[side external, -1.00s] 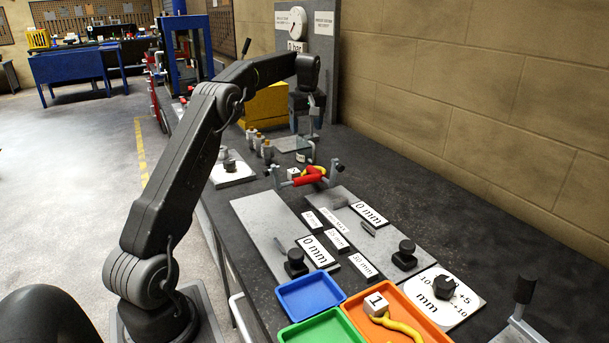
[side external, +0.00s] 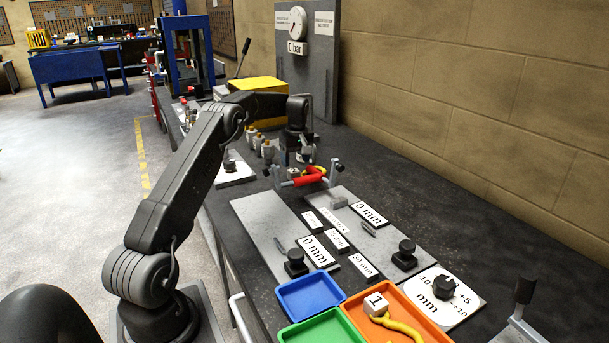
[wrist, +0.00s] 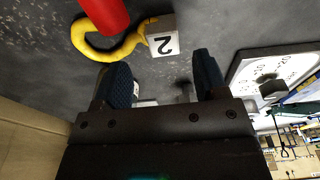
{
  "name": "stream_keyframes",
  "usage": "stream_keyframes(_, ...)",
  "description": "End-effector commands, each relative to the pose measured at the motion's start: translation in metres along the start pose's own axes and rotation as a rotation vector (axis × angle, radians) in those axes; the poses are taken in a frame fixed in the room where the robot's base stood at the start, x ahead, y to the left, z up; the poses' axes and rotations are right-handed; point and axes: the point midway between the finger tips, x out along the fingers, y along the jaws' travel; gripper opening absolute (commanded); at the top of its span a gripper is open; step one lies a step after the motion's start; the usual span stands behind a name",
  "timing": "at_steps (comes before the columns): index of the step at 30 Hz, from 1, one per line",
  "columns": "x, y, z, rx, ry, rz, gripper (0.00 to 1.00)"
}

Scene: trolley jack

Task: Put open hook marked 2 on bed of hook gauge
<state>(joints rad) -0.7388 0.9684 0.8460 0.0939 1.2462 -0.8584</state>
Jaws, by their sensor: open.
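The yellow open hook (wrist: 88,35) has a white block marked 2 (wrist: 164,36) at its end. In the wrist view it lies beyond my fingertips, partly covered by a red cylinder. In the side view the yellow hook (side external: 320,169) shows behind the red cylinder (side external: 310,178), and the block (side external: 293,172) is to its left. My gripper (wrist: 160,62) is open, with nothing between its fingers, and the block shows just past the gap. In the side view my gripper (side external: 297,156) is low, just behind the block. Two grey plates (side external: 262,217) carry 0 mm signs; which is the hook gauge I cannot tell.
A yellow hook marked 1 (side external: 378,303) lies in the orange tray (side external: 412,318), with blue (side external: 309,293) and green (side external: 322,330) trays beside it. Several small canisters (side external: 267,151) stand left of my gripper. The right side of the bench is mostly clear.

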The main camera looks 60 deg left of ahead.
Motion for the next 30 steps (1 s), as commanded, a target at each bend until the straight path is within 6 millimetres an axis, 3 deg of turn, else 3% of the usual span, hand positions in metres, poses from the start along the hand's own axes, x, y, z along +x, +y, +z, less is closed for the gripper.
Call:
stream_keyframes(7,0.035,-0.005,0.003,0.0,0.0,0.0,0.66)
stream_keyframes(17,0.042,-0.005,0.003,0.0,0.0,0.001,0.66)
stream_keyframes(30,0.041,-0.004,0.003,0.0,0.001,0.001,0.24)
